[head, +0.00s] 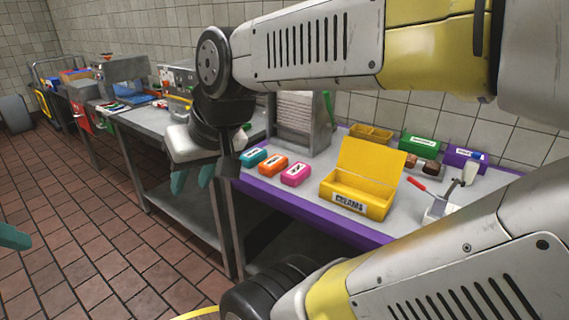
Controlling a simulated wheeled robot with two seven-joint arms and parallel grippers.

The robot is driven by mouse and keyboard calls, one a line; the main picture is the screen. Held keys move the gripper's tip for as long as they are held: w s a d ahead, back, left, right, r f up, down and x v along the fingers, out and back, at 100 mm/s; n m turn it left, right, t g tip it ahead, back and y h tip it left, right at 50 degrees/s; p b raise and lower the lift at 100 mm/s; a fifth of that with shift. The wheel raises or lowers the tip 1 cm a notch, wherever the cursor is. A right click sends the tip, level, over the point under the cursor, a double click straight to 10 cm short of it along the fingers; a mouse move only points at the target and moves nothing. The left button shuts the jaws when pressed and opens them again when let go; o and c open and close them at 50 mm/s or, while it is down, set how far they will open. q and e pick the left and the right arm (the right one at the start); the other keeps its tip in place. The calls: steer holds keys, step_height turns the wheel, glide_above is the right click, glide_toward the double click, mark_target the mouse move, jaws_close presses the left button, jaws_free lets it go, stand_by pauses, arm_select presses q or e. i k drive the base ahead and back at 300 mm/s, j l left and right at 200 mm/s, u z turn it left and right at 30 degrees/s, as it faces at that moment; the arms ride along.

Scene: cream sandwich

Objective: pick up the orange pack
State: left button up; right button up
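The orange pack (273,166) lies on the grey table top near its purple front edge. My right gripper (192,179) hangs to the left of the packs, in front of the tables. Its teal fingertips point down and stand apart, with nothing visible between them. A teal fingertip of my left gripper (13,238) shows at the left picture edge; the rest is out of view.
An open yellow box (357,201) labelled CREAMS stands right of the packs. A metal rack (297,135) stands behind them. Green (419,146) and purple (464,158) boxes are at the back. My arm links cover the upper and lower right. Tiled floor is clear at left.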

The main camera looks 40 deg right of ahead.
mark_target(271, 166)
steer(key=z, duration=1.3)
